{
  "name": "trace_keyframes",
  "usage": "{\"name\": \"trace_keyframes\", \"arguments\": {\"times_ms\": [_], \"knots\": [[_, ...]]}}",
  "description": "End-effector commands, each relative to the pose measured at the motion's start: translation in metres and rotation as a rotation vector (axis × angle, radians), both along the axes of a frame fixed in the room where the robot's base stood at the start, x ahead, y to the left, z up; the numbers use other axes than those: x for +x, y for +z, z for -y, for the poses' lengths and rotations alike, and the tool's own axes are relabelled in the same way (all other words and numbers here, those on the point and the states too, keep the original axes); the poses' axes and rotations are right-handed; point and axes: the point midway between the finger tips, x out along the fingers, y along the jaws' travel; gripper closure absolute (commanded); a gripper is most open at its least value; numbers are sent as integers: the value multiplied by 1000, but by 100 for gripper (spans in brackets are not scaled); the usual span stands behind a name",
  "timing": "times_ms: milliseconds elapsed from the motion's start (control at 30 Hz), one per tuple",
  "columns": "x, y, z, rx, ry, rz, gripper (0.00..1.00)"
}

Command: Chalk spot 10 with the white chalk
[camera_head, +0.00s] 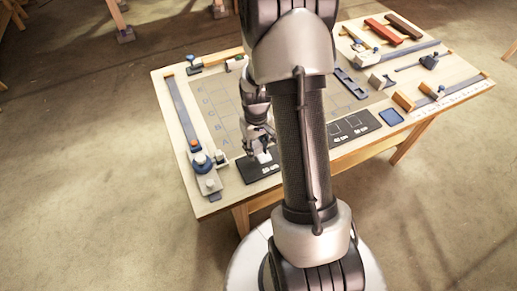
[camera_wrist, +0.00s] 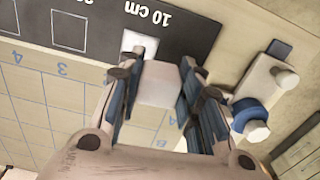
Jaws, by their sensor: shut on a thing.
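My gripper (camera_wrist: 155,88) is shut on the white chalk (camera_wrist: 160,84), a pale block between its dark and blue finger pads. In the head view my gripper (camera_head: 263,150) is low over the near-left end of the black board (camera_head: 252,177). In the wrist view the black board (camera_wrist: 190,30) carries the label "10 cm". Beside that label is spot 10 (camera_wrist: 138,43), which looks filled with white, partly hidden by the chalk and a finger. A neighbouring spot (camera_wrist: 72,30) is a dark square with a pale outline. I cannot tell whether the chalk touches the board.
A pale fixture with a blue knob (camera_wrist: 250,116) stands close right of my gripper in the wrist view; it is at the table's left (camera_head: 203,160) in the head view. A blue pad (camera_head: 391,117), wooden blocks and clamps occupy the right. A numbered grid sheet lies behind.

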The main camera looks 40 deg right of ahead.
Motion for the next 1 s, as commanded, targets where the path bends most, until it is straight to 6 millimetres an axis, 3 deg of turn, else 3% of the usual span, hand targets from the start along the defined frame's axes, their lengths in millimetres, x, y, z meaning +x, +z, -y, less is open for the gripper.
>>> {"name": "trace_keyframes", "arguments": {"times_ms": [333,1000], "knots": [[7,32,-4,0,1,1,90],[10,35,-9,-1,7,2,90]]}}
